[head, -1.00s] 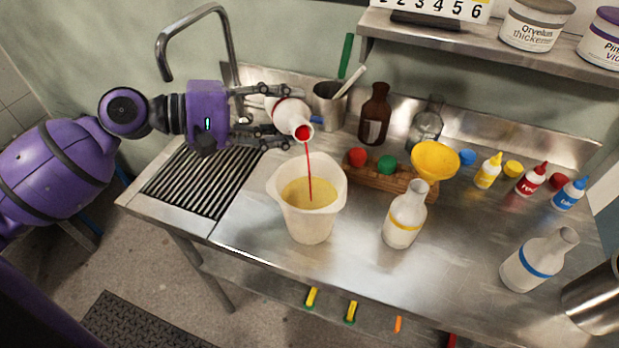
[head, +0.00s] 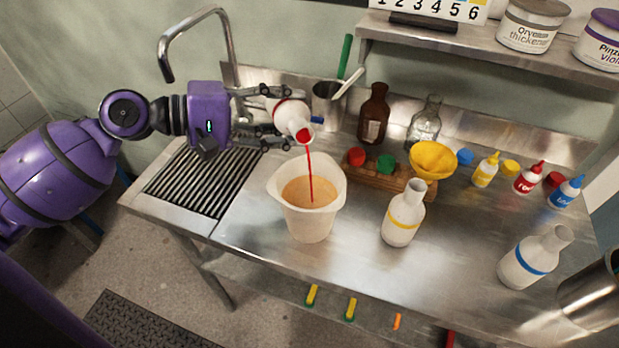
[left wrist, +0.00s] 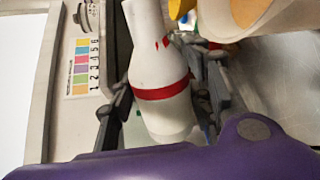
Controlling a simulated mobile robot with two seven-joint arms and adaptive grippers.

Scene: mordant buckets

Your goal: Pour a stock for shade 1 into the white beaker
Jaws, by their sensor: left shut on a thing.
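My left gripper (head: 270,117) is shut on a white bottle with a red band (head: 291,116), tilted mouth-down to the right. A thin red stream falls from its mouth into the white beaker (head: 308,220), which stands on the steel bench and holds orange liquid. In the left wrist view the red-banded bottle (left wrist: 160,90) sits between the fingers, and part of the beaker (left wrist: 255,20) shows at top right. A yellow-banded bottle (head: 403,215) stands upright right of the beaker. A blue-banded bottle (head: 535,257) stands upright farther right. My right gripper is not in view.
A wooden rack (head: 375,178) with red and green caps and a yellow funnel (head: 434,160) lies behind the beaker. Brown (head: 374,115) and clear (head: 425,124) bottles stand behind it. Small dye bottles are at right. A numbered colour chart (left wrist: 85,65) shows in the wrist view.

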